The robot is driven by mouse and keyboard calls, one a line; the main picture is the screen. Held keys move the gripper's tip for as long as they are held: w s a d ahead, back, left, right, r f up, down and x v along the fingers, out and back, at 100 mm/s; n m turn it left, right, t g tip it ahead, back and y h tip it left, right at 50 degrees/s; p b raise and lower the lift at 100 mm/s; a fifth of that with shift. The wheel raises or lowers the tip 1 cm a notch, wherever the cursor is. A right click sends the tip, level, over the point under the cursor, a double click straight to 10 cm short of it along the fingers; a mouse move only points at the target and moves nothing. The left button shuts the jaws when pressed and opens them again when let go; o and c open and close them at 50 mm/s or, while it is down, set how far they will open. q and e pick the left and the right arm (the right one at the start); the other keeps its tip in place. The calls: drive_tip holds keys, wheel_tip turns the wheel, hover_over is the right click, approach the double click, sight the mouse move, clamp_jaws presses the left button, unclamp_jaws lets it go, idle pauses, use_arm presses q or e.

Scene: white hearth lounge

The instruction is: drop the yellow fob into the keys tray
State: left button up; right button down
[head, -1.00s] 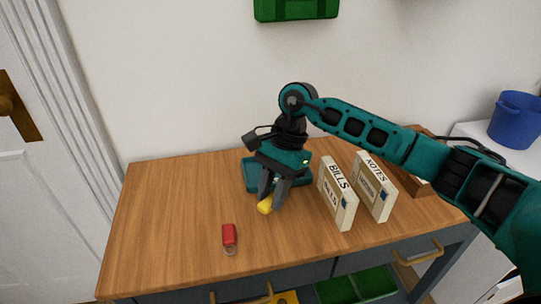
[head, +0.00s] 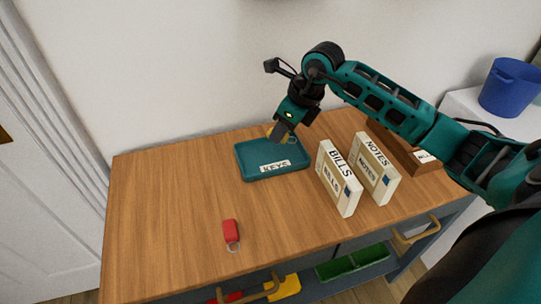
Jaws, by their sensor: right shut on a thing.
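The keys tray (head: 249,169) is a shallow teal tray with a white KEYS label, lying toward the back of the wooden table. My right gripper (head: 281,135) is over the tray's back right part, shut on the yellow fob (head: 271,130). Only a little of the fob shows, with part of its ring, behind the fingers. I cannot tell exactly how high it is above the tray floor. My left gripper is not in the head view.
A red fob (head: 230,231) lies on the table (head: 165,215) in front of the tray. The BILLS box (head: 338,180) and NOTES box (head: 374,169) stand upright right of the tray. A wooden box (head: 408,153) is behind them. The table's left side is clear.

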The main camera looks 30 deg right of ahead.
sight(282, 142)
wheel_tip(282, 142, down, 4)
drive_tip(key=shift+r+b, duration=0.15)
drive_tip(key=shift+b, duration=0.9)
drive_tip(key=shift+f, duration=0.3)
drive_tip(key=shift+f+b, duration=0.15)
drive_tip(key=shift+b, duration=0.15)
drive_tip(key=c, duration=0.9)
unclamp_jaws()
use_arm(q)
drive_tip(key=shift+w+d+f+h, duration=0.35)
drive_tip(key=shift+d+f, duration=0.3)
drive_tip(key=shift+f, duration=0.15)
use_arm(e)
drive_tip(key=shift+o, duration=0.6)
use_arm(q)
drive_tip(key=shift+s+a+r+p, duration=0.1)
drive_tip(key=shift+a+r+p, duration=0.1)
drive_tip(key=shift+p, duration=0.3)
use_arm(e)
drive_tip(key=v, duration=1.3)
